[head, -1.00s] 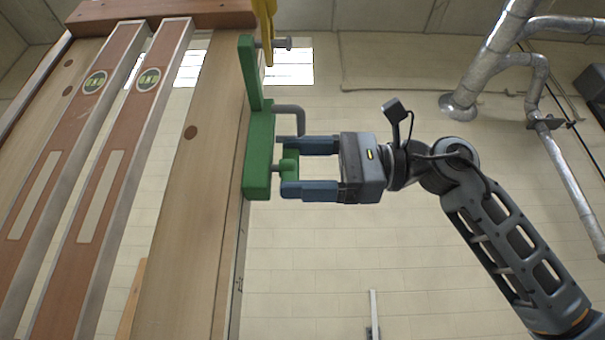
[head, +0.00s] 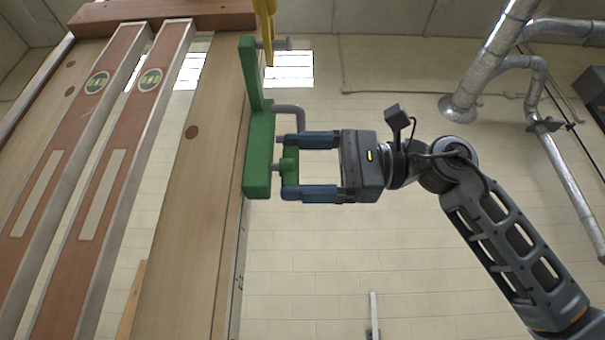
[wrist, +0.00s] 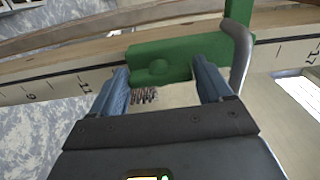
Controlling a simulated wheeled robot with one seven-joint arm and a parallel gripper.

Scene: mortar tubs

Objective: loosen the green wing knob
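The green wing knob (head: 289,166) sits on a short grey stem on the right side of a green bracket (head: 258,150). The bracket is against the edge of a tall wooden board. My gripper (head: 290,166) comes from the right, one finger above and one below the knob. The knob's wings span the gap and appear to touch both fingertips. In the wrist view the green knob (wrist: 158,68), with its round hub, lies between the two blue-grey fingers. A grey bent rod (head: 292,108) sticks out of the bracket just above the upper finger.
The wooden board (head: 185,190) and two long brown bars with metal edges (head: 130,120) stand at left. A yellow object (head: 265,28) hangs above the bracket. Metal pipes (head: 490,60) run along the wall at right. The space below my gripper is clear.

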